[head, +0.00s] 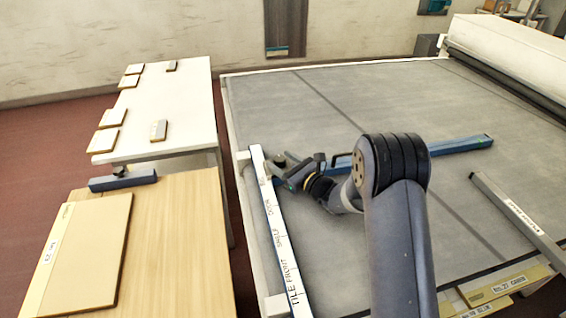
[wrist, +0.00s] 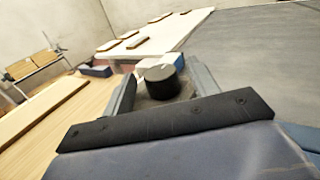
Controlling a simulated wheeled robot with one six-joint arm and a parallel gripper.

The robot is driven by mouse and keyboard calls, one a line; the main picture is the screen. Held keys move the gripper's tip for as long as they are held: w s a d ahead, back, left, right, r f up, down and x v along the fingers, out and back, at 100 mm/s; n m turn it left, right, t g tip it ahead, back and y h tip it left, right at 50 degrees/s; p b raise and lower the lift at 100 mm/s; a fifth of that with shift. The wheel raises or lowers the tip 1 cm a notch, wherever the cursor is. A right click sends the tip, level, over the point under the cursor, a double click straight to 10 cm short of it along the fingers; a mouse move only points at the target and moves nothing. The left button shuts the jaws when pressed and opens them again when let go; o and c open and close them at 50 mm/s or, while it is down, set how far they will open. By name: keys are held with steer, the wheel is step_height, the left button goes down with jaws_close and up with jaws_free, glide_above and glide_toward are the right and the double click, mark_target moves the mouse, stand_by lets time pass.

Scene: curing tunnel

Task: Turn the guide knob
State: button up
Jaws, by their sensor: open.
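In the wrist view the knob (wrist: 162,82) stands between the two grey fingers of my gripper (wrist: 163,86), with gaps visible on both sides. In the head view the knob (head: 279,160) is a small dark round shape by the left end of a blue guide bar (head: 455,146), near the labelled white rail (head: 272,225). My gripper (head: 285,167) is open there, low over the belt's left edge. My wrist partly hides the bar's left part. Whether a finger touches the knob cannot be told.
The grey belt (head: 310,100) is mostly bare. A grey labelled bar (head: 515,212) lies at the right. At the left, a white table (head: 185,95) holds several small tiles, and a wooden table (head: 175,250) holds a large board (head: 85,250) and a blue block (head: 123,180).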

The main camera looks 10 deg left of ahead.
steer(key=b+v, duration=0.2)
steer(key=v, duration=0.8)
steer(key=shift+s+d+b, duration=0.3)
steer(key=shift+b, duration=0.1)
steer(key=p+x, duration=0.3)
steer(key=x, duration=0.8)
steer(key=shift+r, duration=0.1)
steer(key=shift+m+t+h+p, duration=0.3)
steer(key=shift+t+p, duration=0.1)
steer(key=shift+p, duration=0.05)
steer(key=shift+t, duration=0.3)
steer(key=shift+f+b, duration=0.2)
steer(key=shift+b, duration=0.2)
